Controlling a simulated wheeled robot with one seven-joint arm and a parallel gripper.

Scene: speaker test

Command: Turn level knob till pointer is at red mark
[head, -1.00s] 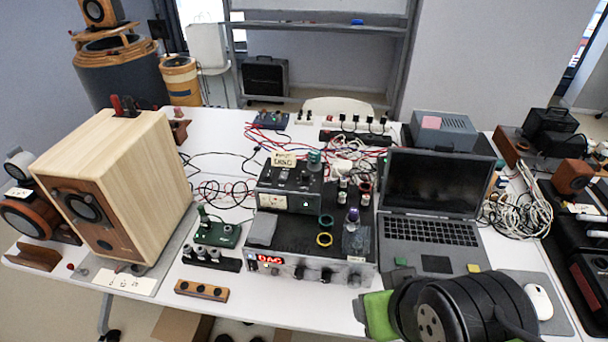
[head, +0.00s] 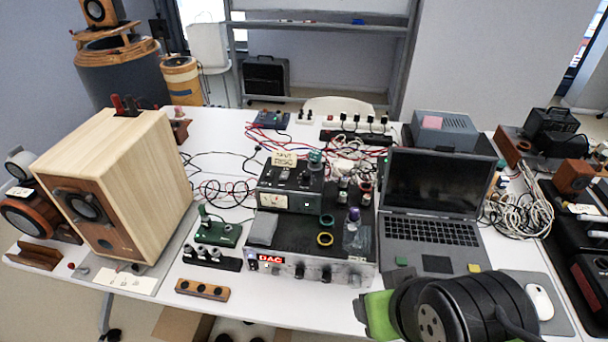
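A black amplifier-like box with a silver front panel (head: 340,272) stands in the middle of the white table. A red lit display (head: 270,260) on its left reads DAC. Several small dark knobs line the panel, among them a middle one (head: 326,275) and a right one (head: 354,280). I cannot tell which is the level knob; pointers and a red mark are too small to make out. A black rounded part of my arm (head: 470,305) with a green piece fills the lower right, right of the panel. My gripper's fingers do not show.
A large wooden speaker (head: 135,190) stands at the left. A laptop (head: 432,235) is open to the right of the box. A smaller meter unit (head: 290,188) sits on top of the box. A wooden block (head: 202,290) lies at the table's front edge.

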